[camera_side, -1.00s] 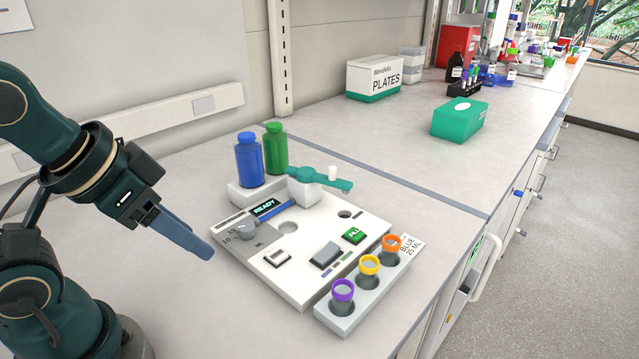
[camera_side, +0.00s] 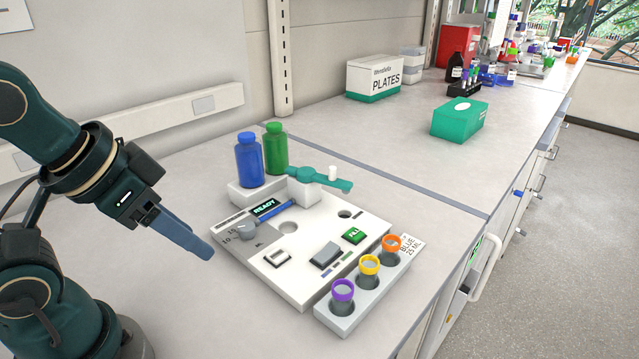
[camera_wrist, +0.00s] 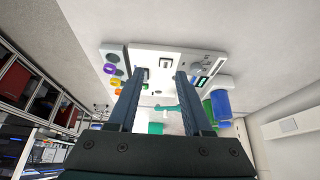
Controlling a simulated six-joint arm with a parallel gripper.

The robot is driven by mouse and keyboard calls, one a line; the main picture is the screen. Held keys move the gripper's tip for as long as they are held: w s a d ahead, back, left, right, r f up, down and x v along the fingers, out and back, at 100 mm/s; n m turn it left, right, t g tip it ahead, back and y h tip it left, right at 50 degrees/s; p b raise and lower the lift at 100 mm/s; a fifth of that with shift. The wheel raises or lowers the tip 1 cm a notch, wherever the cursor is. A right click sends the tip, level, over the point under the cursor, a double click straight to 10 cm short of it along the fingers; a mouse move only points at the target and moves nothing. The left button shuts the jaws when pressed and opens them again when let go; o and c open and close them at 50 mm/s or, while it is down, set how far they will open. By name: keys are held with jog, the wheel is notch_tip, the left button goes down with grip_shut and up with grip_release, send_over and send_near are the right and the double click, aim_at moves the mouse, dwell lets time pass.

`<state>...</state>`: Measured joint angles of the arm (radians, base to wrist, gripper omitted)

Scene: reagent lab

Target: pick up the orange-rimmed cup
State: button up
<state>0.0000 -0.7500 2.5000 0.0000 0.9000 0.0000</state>
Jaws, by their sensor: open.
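The orange-rimmed cup (camera_side: 391,244) sits in the far slot of a grey rack (camera_side: 345,321) at the front right of the white device. The yellow-rimmed cup (camera_side: 369,266) is in the middle slot and the purple-rimmed cup (camera_side: 343,291) in the near slot. My gripper (camera_side: 210,254) is to the left of the device, well apart from the rack, above the bench. In the wrist view its two fingers (camera_wrist: 157,76) are spread with nothing between them. The rack with its cups shows left of the fingers there; the orange rim (camera_wrist: 116,81) is small.
The white device (camera_side: 290,285) has buttons and a READY display. Blue (camera_side: 249,160) and green (camera_side: 276,148) bottles stand behind it, beside a teal arm (camera_side: 318,178). A card (camera_side: 412,243) lies by the orange-rimmed cup. A teal box (camera_side: 459,120) stands farther back; bench between is clear.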

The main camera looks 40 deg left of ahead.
jog(key=o, duration=0.3)
jog(key=shift+o, duration=0.2)
jog(key=w+d+r+t+h, duration=0.1)
jog(key=w+d+r+t, duration=0.1)
jog(key=w+r+t, duration=0.7)
jog(key=n+y, duration=0.1)
jog(key=n, duration=0.1)
send_over(387, 246)
jog(key=s+a, duration=0.3)
jog(key=a, duration=0.1)
notch_tip(387, 246, down, 9)
jog(key=d+f+m, duration=0.1)
jog(key=f, duration=0.2)
jog(key=s+d+f, duration=0.1)
jog(key=f, duration=0.2)
jog(key=s+d+f+m+g, duration=0.1)
jog(key=f, duration=0.3)
jog(key=shift+s+d+m+h, duration=0.15)
jog(key=shift+d+m+h, duration=0.15)
jog(key=shift+h, duration=0.1)
jog(key=shift+x, duration=2.5)
